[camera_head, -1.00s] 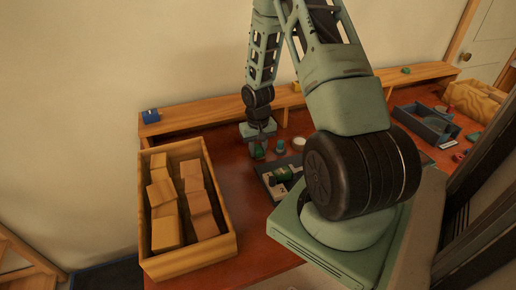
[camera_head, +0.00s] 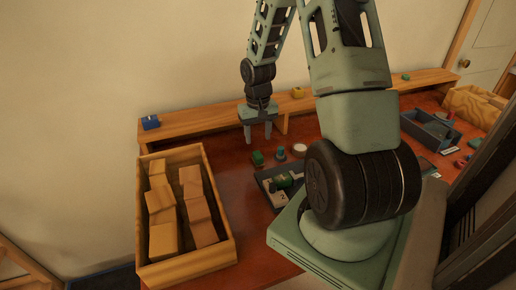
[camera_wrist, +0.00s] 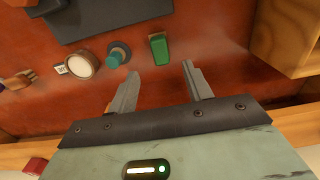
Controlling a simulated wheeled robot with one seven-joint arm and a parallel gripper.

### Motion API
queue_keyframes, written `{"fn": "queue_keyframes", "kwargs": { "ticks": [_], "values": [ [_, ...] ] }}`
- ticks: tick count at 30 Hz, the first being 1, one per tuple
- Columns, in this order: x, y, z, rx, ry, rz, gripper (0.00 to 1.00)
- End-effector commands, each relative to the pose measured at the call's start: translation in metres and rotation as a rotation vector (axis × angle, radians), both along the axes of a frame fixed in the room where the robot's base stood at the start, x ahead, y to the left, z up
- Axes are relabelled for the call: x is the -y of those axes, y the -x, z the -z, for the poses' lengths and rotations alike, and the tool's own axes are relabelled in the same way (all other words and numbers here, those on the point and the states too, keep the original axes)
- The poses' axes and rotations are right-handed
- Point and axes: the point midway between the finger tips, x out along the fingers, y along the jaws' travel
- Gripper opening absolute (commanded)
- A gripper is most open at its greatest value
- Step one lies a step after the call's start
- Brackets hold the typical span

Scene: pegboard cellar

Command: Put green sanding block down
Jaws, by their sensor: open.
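The green sanding block (camera_head: 257,158) lies on the red-brown tabletop (camera_head: 236,190), between the wooden box and the dark tray. In the wrist view the green block (camera_wrist: 159,49) lies beyond my fingertips, apart from them. My gripper (camera_head: 257,138) is open and empty, raised above the table behind the block. In the wrist view my gripper's two fingers (camera_wrist: 160,70) are spread with nothing between them.
A teal-topped knob-like item (camera_head: 281,153) and a white round item (camera_head: 299,149) stand right of the block. A dark tray (camera_head: 262,186) with small items is in front. A wooden box (camera_head: 228,242) of blocks stands left. A wooden ledge (camera_head: 205,121) runs behind.

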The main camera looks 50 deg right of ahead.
Motion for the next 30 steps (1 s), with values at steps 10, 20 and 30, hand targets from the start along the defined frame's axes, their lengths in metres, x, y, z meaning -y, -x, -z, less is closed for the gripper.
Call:
{"fn": "queue_keyframes", "kwargs": {
  "ticks": [10,20,30],
  "values": [
    [0.000,0.000,-0.034,0.000,0.000,-0.001,0.50],
    [-0.099,-0.022,-0.063,0.017,-0.010,-0.222,0.50],
    [-0.326,0.052,-0.118,0.034,-0.036,-0.816,0.50]
  ]
}}
